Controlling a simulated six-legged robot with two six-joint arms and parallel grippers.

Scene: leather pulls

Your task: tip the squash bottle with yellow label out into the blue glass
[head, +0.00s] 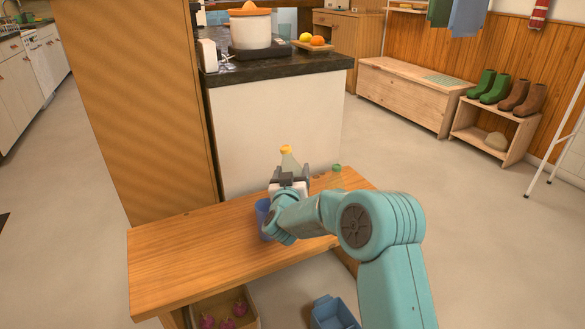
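A pale greenish bottle with a yellow top (289,160) stands about upright over the wooden bench; its lower part and any label are hidden behind my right gripper. My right gripper (291,179) is right in front of the bottle, its fingers pointing towards it. I cannot tell whether the fingers are closed on it. The blue glass (262,211) stands on the bench just left of my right wrist, which partly hides it. My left gripper is not in view.
A small item with a green top (336,168) is at the bench's right back. The wooden bench (180,256) is clear on its left. Below are a box of dark pink items (226,311) and a blue bin (334,313). A counter block (273,131) rises behind.

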